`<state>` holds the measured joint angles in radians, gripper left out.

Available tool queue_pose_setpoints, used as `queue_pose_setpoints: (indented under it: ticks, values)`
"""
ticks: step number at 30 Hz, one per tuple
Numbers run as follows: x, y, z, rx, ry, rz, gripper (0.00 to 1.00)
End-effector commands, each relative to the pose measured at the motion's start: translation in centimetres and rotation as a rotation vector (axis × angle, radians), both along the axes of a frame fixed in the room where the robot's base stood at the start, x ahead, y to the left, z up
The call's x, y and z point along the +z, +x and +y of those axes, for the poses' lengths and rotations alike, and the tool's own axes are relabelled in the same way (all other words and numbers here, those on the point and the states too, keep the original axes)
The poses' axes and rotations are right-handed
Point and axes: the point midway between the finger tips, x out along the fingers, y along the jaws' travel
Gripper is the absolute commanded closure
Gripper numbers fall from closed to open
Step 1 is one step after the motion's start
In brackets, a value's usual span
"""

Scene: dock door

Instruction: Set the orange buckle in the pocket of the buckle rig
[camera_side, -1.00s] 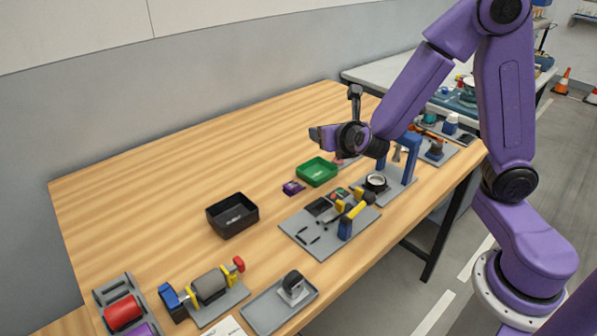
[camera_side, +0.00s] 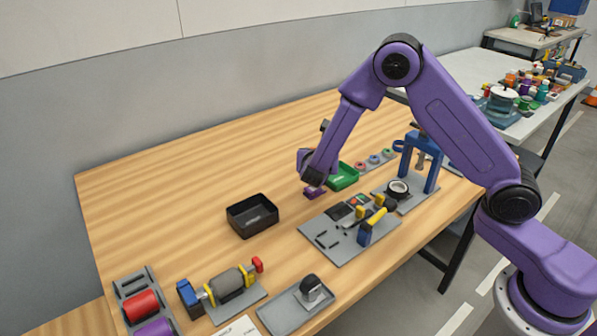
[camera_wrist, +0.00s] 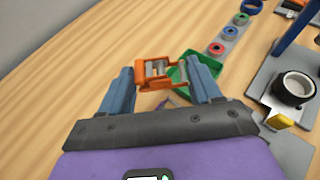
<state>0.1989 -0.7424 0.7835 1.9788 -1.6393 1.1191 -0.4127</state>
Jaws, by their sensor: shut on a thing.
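In the wrist view my gripper (camera_wrist: 158,70) has its two blue fingers on either side of the orange buckle (camera_wrist: 156,75), an open frame with grey bars across it. It is shut on the buckle. In the side view my gripper (camera_side: 313,183) points down low over the table, left of the green tray (camera_side: 343,178); the buckle is not discernible there. A small purple thing (camera_side: 314,194) shows right under the gripper. No fixture is labelled as the buckle rig; a grey plate with slots and a blue-and-yellow handle (camera_side: 330,246) lies in front, to the right.
A black bin (camera_side: 252,215) stands left of the plate. A blue arch stand (camera_side: 420,150) with a tape roll (camera_side: 398,189) is to the right. A roller fixture (camera_side: 226,285) and a grey tray (camera_side: 290,308) sit at the front. The back left of the table is clear.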

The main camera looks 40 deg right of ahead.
Motion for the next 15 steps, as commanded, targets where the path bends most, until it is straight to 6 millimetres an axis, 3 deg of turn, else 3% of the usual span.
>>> queue_pose_setpoints:
  ticks: [7,15]
  values:
    - [-2.0,4.4,0.1,-0.002,-0.001,-0.001,0.74]
    - [-5.9,7.6,0.3,-0.001,-0.002,0.000,0.74]
